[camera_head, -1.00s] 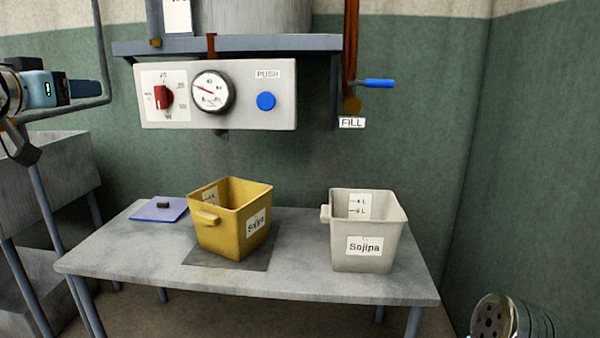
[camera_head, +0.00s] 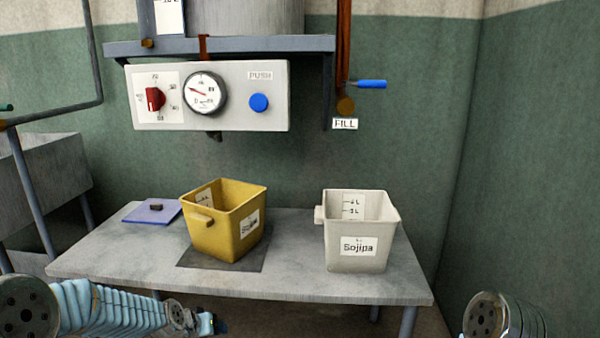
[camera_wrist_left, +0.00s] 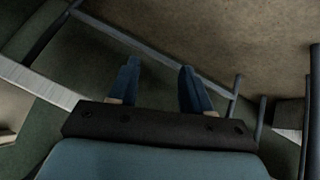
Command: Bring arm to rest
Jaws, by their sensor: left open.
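My left arm shows at the lower left of the head view, low in front of the table's front edge. Its gripper end is small and partly cut off there. In the left wrist view my left gripper (camera_wrist_left: 158,68) has its two dark blue fingers apart with nothing between them. It hangs over the floor, with table or sink legs around it. Part of my right arm shows at the bottom right of the head view; its gripper is out of view.
A control panel (camera_head: 230,115) hangs above. A grey sink (camera_head: 45,180) stands left. A blue-handled fill tap (camera_head: 370,84) is upper right.

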